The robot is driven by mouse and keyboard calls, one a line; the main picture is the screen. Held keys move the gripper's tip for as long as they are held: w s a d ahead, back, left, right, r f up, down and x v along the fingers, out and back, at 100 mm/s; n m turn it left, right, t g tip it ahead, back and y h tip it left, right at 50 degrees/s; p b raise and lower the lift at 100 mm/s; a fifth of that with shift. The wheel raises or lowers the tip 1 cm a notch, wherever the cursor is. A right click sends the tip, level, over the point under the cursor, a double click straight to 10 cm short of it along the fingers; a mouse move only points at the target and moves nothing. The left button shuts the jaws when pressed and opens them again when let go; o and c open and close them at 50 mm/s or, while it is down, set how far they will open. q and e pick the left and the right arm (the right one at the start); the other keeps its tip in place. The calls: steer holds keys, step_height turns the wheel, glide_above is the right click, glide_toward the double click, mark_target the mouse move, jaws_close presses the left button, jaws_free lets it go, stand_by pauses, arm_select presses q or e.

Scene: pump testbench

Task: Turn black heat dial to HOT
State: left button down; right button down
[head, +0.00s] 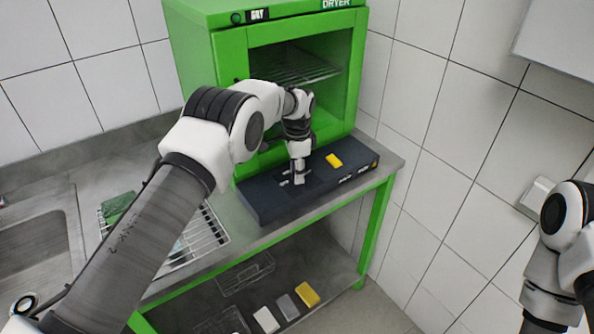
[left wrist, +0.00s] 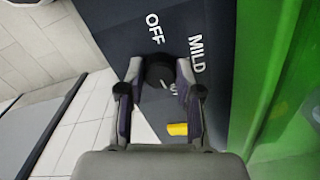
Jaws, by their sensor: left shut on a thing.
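A dark control box (head: 262,202) lies on the counter in front of the green dryer (head: 192,45). In the left wrist view the black heat dial (left wrist: 159,71) sits on the box's face, with the words OFF (left wrist: 153,29) and MILD (left wrist: 197,54) printed around it. A pale pointer line shows on the dial; a third word beside it is partly hidden, and I cannot read it fully. My left gripper (head: 297,181) reaches down onto the box, its fingers shut on the dial from both sides. In the head view the gripper hides the dial. My right gripper is out of view.
A yellow switch (head: 334,160) stands on the box beside the left gripper. A wire rack (head: 207,239), a green sponge (head: 117,207) and a sink (head: 35,250) are to the left. Several coloured blocks lie on the lower shelf (head: 325,268). Tiled walls close in behind.

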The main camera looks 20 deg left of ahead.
arm_select(q)
steer(key=shift+s+f, duration=0.15)
steer(key=shift+f, duration=0.15)
steer(key=c, duration=0.8)
jaws_free()
steer(key=shift+o, duration=0.2)
steer(key=shift+d, duration=0.1)
steer(key=shift+r, duration=0.1)
step_height(320, 180, up, 12)
steer(key=shift+w, duration=0.2)
